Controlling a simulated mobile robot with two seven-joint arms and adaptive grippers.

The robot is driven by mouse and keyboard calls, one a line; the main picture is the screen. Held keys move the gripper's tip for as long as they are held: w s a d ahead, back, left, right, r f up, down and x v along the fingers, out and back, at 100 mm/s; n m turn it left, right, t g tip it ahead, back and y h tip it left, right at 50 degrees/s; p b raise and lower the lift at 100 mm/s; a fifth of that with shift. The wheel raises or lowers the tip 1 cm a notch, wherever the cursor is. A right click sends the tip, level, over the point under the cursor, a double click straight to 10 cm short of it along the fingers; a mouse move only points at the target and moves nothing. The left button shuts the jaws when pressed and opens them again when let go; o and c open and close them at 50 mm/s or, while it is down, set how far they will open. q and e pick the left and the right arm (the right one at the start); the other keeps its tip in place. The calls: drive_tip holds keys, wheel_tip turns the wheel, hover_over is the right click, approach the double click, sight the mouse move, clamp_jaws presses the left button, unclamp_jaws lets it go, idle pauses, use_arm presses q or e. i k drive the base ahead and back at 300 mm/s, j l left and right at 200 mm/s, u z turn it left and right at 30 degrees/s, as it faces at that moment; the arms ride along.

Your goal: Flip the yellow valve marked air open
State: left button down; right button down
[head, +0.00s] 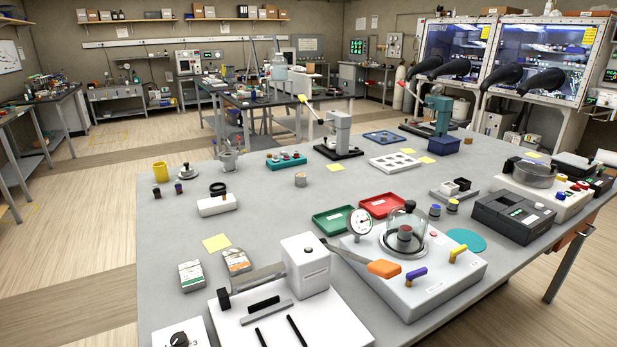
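The yellow valve (458,253) is a small lever handle on the right part of a white base unit (440,298). It points up to the right. A small label lies near it on the base, too small to read. A purple valve (416,273) sits to its left on the same base. A clear bell jar (407,232) and a round pressure gauge (360,223) stand behind the valves. Neither of my grippers is in view.
A long lever with an orange handle (384,268) reaches over the base's left part. A teal disc (467,240) lies behind the yellow valve. A dark grey device (512,216) stands to the right. Red (382,205) and green (333,219) trays lie behind. Bare table (180,235) shows at left.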

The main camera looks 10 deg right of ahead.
sight(454, 253)
drive_tip(key=z, duration=1.25)
